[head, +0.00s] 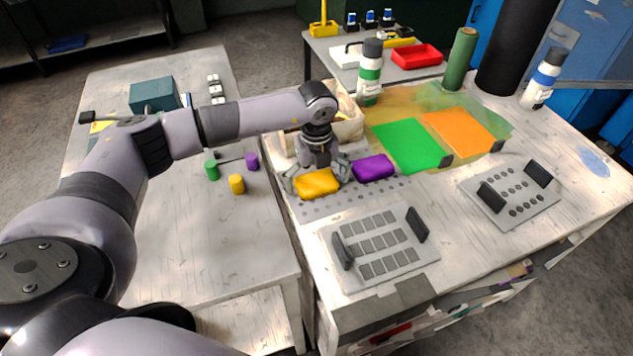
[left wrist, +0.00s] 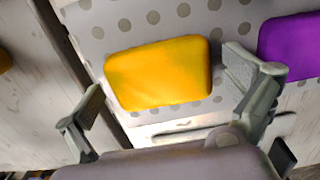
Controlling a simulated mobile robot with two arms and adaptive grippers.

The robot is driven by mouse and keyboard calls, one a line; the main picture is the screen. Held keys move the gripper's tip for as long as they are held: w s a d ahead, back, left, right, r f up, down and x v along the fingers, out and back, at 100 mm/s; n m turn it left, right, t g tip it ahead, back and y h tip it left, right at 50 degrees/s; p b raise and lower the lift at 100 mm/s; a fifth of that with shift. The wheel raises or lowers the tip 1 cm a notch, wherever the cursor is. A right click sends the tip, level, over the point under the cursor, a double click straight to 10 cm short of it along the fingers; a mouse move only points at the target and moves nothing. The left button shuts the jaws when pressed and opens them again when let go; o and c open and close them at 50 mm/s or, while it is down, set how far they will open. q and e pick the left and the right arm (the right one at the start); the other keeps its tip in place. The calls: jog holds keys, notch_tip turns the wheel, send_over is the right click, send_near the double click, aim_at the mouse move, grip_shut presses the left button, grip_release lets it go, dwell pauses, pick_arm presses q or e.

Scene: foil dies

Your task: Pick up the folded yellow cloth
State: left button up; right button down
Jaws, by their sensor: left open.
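The folded yellow cloth (head: 317,184) lies on a grey dotted mat (head: 350,199) on the right-hand workbench. It also shows in the left wrist view (left wrist: 158,73), flat on the dotted surface. My left gripper (head: 318,182) is just above and behind the cloth, pointing down. In the left wrist view my left gripper (left wrist: 165,100) is open, with one finger on each side of the cloth. Nothing is between the fingers in their grip, and I cannot tell whether a finger touches the cloth. My right gripper does not show in either view.
A folded purple cloth (head: 373,168) lies close to the right of the yellow one. Two grey plates with black upright handles (head: 378,245) (head: 511,196) stand nearer the front. Green (head: 411,145) and orange (head: 462,132) sheets lie behind. A gap separates the left table (head: 200,235).

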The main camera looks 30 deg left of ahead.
aim_at(317, 180)
pick_arm(q)
jog(key=c, duration=1.1)
jog(key=shift+r, duration=0.1)
notch_tip(317, 180, up, 20)
jog(key=b, duration=0.2)
jog(key=shift+b, duration=0.4)
